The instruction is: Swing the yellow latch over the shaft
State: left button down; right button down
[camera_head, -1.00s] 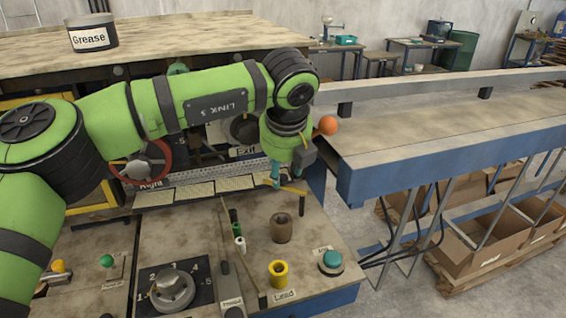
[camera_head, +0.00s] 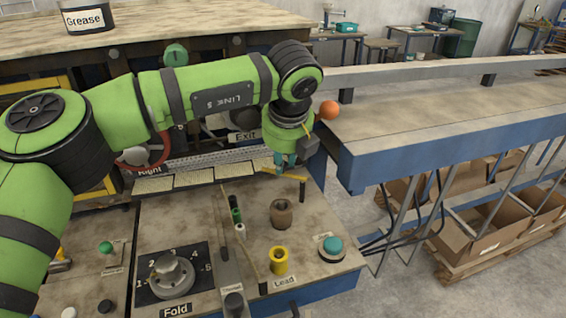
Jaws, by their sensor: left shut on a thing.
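The yellow latch (camera_head: 297,177) is a thin bar near the back right of the bench top, below the Exit label. My left gripper (camera_head: 284,167), with teal fingers, comes down onto the bar and is shut on it. The fingers and wrist hide part of the latch. A short dark upright post (camera_head: 302,190) stands at the latch's right end; I cannot tell whether this is the shaft. My right gripper is not in view.
An orange ball knob (camera_head: 328,109) is close to my left wrist. A brown cup-like part (camera_head: 281,213), a yellow Lead cylinder (camera_head: 279,260) and a teal button (camera_head: 332,247) stand in front. A blue-edged conveyor table (camera_head: 440,150) is at right.

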pick_arm(q)
jog(key=n+b, duration=0.2)
jog(key=s+n+y+b, duration=0.1)
jog(key=b, duration=0.1)
jog(key=shift+s+n+y, duration=0.1)
jog(key=shift+n+y, duration=0.2)
jog(key=shift+n, duration=0.1)
jog(key=shift+a, duration=0.1)
jog(key=c, duration=1.1)
grip_release()
jog(key=v, duration=0.7)
jog(key=shift+r, duration=0.3)
